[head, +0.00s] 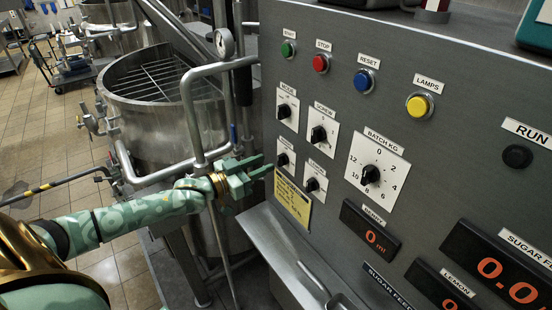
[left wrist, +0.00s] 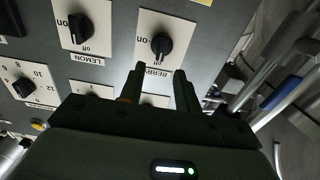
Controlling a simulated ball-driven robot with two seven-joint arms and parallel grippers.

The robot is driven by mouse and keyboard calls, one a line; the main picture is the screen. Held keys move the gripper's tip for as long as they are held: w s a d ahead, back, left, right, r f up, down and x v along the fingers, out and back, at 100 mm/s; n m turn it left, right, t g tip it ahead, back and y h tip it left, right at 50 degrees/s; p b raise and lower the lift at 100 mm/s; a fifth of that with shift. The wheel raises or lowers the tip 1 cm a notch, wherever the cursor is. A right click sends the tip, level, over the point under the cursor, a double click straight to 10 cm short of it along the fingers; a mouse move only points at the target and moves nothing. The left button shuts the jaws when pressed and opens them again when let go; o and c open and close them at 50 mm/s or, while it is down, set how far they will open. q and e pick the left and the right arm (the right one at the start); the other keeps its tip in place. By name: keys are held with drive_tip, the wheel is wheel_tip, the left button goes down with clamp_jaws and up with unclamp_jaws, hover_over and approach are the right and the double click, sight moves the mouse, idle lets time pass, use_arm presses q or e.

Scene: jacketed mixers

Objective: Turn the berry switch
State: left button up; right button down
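The berry switch (head: 283,159) is a small black knob on a white plate, left in the lower pair of switches on the grey panel. In the left wrist view, which is upside down, the berry switch (left wrist: 162,44) shows with its label partly covered by a fingertip. Its knob lies near upright, tilted slightly. My left gripper (head: 266,163) is just left of this plate, pointing at the panel. In the wrist view the left gripper (left wrist: 160,72) is open and empty, its fingertips apart beside the knob's label end. My right gripper is not in view.
The lemon switch (head: 313,184) sits close to the right, and the screw switch (head: 319,134) above it. A yellow note (head: 292,200) is below. A steel mixer (head: 160,100) with pipes stands left, and a ledge (head: 275,255) juts out under the panel.

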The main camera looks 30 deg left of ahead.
sight(278, 157)
use_arm(q)
drive_tip(key=x, duration=0.5)
drive_tip(key=shift+w+d, duration=0.1)
drive_tip(key=shift+w, duration=0.1)
clamp_jaws()
